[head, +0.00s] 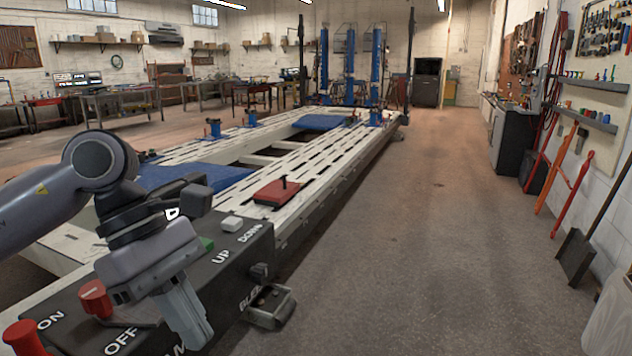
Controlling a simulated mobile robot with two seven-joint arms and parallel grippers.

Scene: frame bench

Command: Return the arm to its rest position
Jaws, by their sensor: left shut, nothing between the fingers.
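My left arm comes in from the left in the head view. Its gripper (192,318) points down over the black control box, with its fingers together and nothing between them. The control box (236,262) has white labels reading ON, OFF, UP and DOWN. A red knob (95,298) sits between ON and OFF, and a red button (24,338) is at the lower left corner. A white button (232,223) is near UP and DOWN. I cannot tell whether the fingertips touch the box. My right gripper is not in view.
A long white slotted frame bench (300,165) runs away behind the box, with a red block (277,191) on it. A small metal tray (270,309) juts from the box's right side. The floor (440,240) to the right is clear; a shovel (577,255) leans at the right wall.

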